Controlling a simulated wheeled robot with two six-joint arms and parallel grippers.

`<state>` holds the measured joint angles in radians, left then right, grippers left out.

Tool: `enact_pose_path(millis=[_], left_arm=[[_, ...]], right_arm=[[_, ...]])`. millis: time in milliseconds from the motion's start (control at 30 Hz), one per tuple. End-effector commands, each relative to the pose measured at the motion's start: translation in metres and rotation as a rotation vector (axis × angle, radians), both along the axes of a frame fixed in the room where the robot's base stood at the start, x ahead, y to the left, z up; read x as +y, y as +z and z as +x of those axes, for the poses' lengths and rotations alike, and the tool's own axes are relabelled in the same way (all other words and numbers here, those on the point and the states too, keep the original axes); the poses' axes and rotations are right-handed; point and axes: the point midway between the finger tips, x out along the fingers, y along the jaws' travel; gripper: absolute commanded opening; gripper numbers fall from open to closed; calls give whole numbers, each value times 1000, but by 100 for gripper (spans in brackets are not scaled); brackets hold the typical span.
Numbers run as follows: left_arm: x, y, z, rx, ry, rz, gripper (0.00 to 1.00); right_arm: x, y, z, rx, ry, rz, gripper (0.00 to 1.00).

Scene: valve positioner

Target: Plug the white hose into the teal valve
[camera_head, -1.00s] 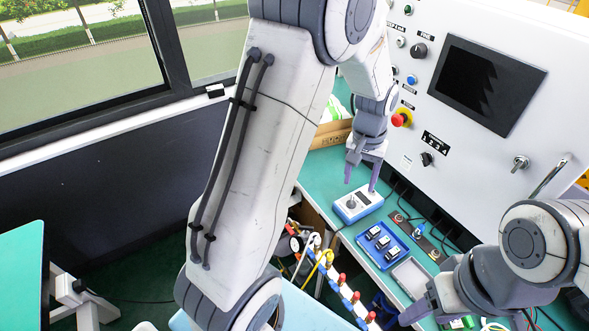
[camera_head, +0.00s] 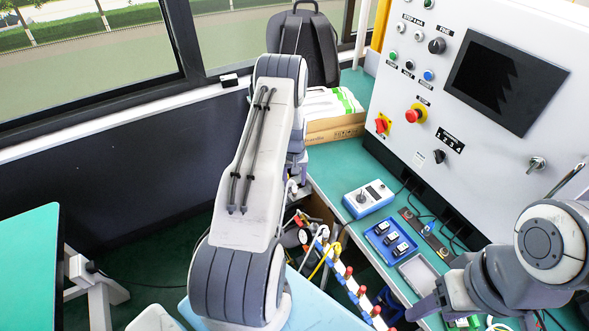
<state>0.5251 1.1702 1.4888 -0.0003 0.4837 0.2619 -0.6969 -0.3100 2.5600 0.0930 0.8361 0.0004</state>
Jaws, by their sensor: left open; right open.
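A white hose end (camera_head: 322,232) appears to stand beside a yellow hose (camera_head: 322,264), left of the bench. Next to them is a white and blue manifold (camera_head: 338,266) with several red-topped fittings. I cannot make out a teal valve. My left gripper (camera_head: 301,187) is mostly hidden behind my own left arm, above the hoses; its purple part shows and nothing is seen in it. My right gripper (camera_head: 422,309) is open and empty at the lower right, near the bench's front edge, and its tips are partly hidden.
On the green bench (camera_head: 330,172) are a blue and white control box (camera_head: 369,199), a blue tray (camera_head: 390,242) with black parts, and a grey tray (camera_head: 418,271). A cardboard box (camera_head: 335,128) and a backpack (camera_head: 306,45) stand behind. A control panel (camera_head: 470,140) rises at right.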

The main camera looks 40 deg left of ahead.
Motion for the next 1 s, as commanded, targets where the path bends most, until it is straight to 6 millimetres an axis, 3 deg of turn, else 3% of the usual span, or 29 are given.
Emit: enact_pose_path(millis=[300, 667, 800, 833, 900, 933, 967, 1000], left_arm=[[0, -39, 0, 0, -1, 0, 60], [0, -44, 1, -2, -1, 1, 60], [0, -44, 0, -1, -1, 1, 7], [0, -44, 0, -1, -1, 1, 0], [0, -44, 0, -1, -1, 1, 0], [0, -44, 0, -1, -1, 1, 17], [0, -43, 0, -1, -1, 1, 5], [0, -43, 0, -1, -1, 1, 0]], right_arm=[[0, 10, 0, 0, -1, 0, 59], [0, 10, 0, 0, -1, 0, 59], [0, 10, 0, 0, -1, 0, 59], [0, 10, 0, 0, -1, 0, 59], [0, 10, 0, 0, -1, 0, 59], [0, 10, 0, 0, -1, 0, 59], [0, 10, 0, 0, -1, 0, 59], [0, 10, 0, 0, -1, 0, 59]])
